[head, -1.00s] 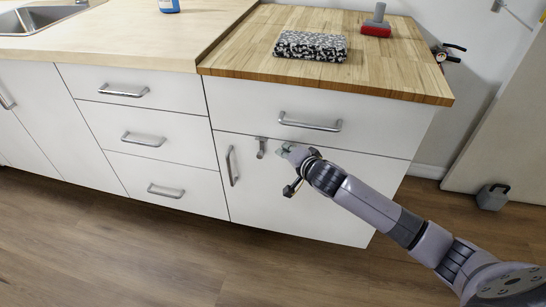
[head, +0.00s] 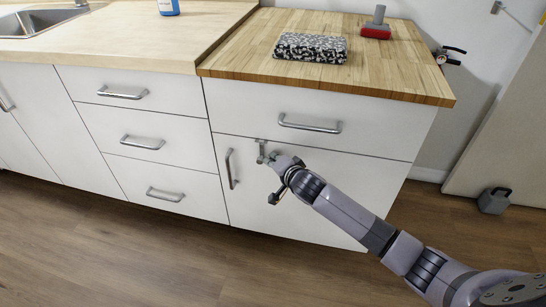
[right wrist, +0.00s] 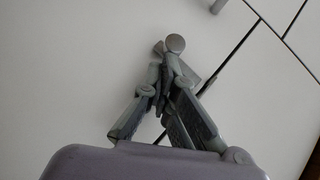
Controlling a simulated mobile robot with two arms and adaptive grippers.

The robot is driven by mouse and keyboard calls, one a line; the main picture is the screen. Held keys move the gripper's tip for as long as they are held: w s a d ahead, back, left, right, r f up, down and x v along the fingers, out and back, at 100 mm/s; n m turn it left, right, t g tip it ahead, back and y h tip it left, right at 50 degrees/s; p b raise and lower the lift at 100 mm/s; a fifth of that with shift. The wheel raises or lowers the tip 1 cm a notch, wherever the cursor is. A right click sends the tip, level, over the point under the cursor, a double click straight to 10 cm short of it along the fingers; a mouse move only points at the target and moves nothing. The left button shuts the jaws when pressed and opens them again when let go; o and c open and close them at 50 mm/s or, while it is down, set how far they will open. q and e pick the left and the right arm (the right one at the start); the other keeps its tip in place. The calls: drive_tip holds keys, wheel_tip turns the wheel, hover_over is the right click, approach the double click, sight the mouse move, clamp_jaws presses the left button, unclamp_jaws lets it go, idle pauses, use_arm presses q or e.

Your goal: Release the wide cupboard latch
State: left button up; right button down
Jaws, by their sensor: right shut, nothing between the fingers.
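The latch (head: 261,148) is a small grey metal piece at the top edge of the wide white cupboard door (head: 325,195), just below the drawer. It points downward. My right gripper (head: 270,158) is at the lower right of the latch, with its fingertips very close to it. In the right wrist view, the latch's round end (right wrist: 175,43) shows just beyond the fingertips (right wrist: 163,75). The fingers are shut with nothing between them. They partly hide the latch, and I cannot tell whether they touch it. My left gripper is not in view.
The door's vertical handle (head: 231,169) is left of the latch. The drawer handle (head: 309,124) is above right. A grey weight (head: 494,200) stands on the floor at right.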

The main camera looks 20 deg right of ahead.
drive_tip(key=shift+s+f, duration=0.15)
drive_tip(key=shift+f, duration=0.85)
drive_tip(key=v, duration=1.2)
